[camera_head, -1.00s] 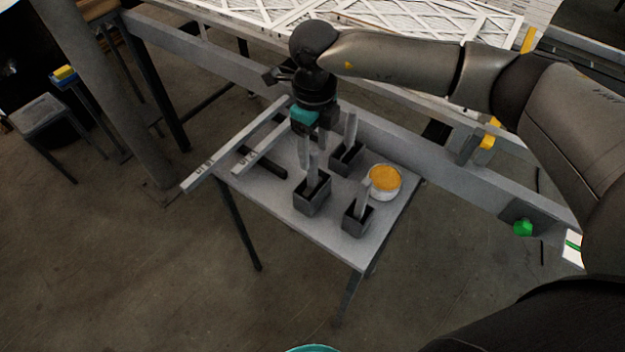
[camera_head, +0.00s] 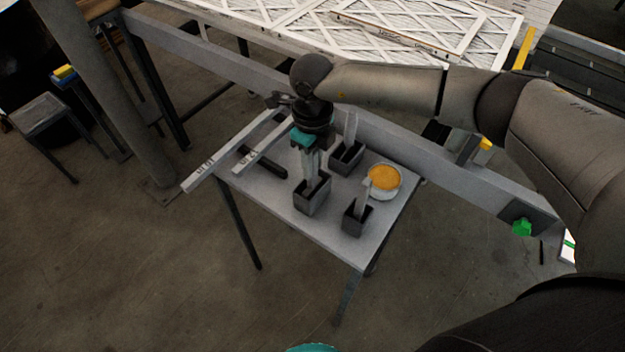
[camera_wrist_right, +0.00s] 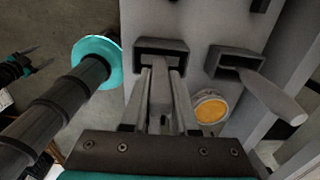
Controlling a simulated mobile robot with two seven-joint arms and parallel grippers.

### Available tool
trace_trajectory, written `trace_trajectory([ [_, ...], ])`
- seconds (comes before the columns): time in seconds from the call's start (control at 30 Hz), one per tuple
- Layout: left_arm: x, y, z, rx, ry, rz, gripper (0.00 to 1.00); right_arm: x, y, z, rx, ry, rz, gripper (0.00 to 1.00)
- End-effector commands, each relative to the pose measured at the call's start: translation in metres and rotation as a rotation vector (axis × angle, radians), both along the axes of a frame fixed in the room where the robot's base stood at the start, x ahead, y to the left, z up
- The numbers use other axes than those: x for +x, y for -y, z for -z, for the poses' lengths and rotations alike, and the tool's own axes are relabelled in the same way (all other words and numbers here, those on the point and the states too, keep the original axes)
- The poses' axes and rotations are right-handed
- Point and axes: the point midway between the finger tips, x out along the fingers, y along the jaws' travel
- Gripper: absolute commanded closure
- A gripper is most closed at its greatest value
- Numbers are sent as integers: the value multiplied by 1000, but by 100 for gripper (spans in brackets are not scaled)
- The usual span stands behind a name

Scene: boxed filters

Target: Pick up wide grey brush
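Three dark open boxes stand on the small grey table (camera_head: 285,215), each with a pale grey upright handle. My right gripper (camera_head: 313,170) points down over the front-left box (camera_head: 312,200). In the wrist view its fingers (camera_wrist_right: 160,80) stand on either side of the grey handle (camera_wrist_right: 160,95) in that box (camera_wrist_right: 160,46). The fingers look apart, with narrow gaps beside the handle; I cannot see contact.
Other boxes stand close by, at the back (camera_head: 346,160) and front right (camera_head: 357,218), with upright handles. A round tin with an orange top (camera_head: 384,178) sits at the right. Long grey bars (camera_head: 225,160) and a black bar (camera_head: 264,164) lie at the left.

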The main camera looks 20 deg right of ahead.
Motion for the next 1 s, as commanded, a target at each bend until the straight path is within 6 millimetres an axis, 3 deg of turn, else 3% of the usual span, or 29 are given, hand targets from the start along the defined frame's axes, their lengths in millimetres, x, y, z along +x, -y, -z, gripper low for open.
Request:
trace_trajectory([
  [0.2, 1, 0, 0, 0, 1, -1, 24, 0, 0, 0, 0, 0, 0, 100],
  [0.73, 1, 0, 0, 0, 1, 0, 24, 0, 0, -2, 1, 1, 1, 100],
  [1.0, 1, 1, -1, 0, 1, 0, 24, 1, 0, -31, 1, 4, -1, 100],
])
